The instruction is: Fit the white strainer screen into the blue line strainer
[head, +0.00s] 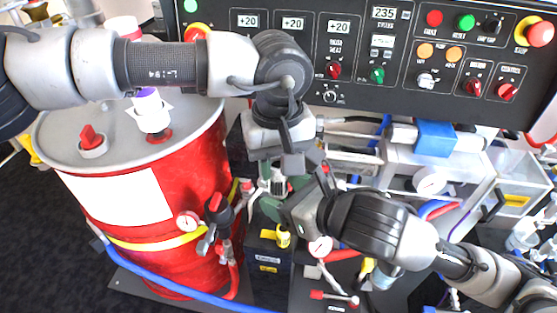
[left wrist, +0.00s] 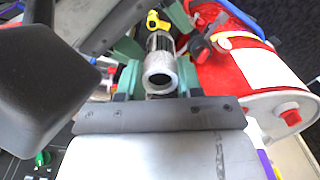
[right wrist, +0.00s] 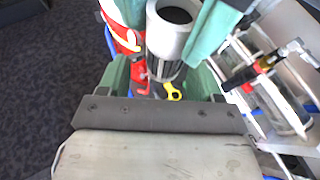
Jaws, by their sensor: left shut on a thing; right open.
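A pale grey-white hollow cylinder with a ribbed, slotted lower part, which looks like the strainer screen (right wrist: 172,35), stands between my grippers. It also shows in the left wrist view (left wrist: 160,74), open end toward the camera, and only partly in the head view (head: 278,187). My left gripper (head: 288,168) is shut on it near its plain rim. My right gripper (head: 276,206) is open, its green fingers on either side of the ribbed part; I cannot tell whether they touch it. A blue block (head: 435,138) on the pipework at right may be the line strainer; its opening is not visible.
A red drum (head: 190,165) with a grey lid stands at left. A black control panel (head: 370,50) spans the back. Clear boxes, pipes and a gauge (head: 430,181) crowd the right. A yellow-capped item (head: 283,236) lies below the grippers.

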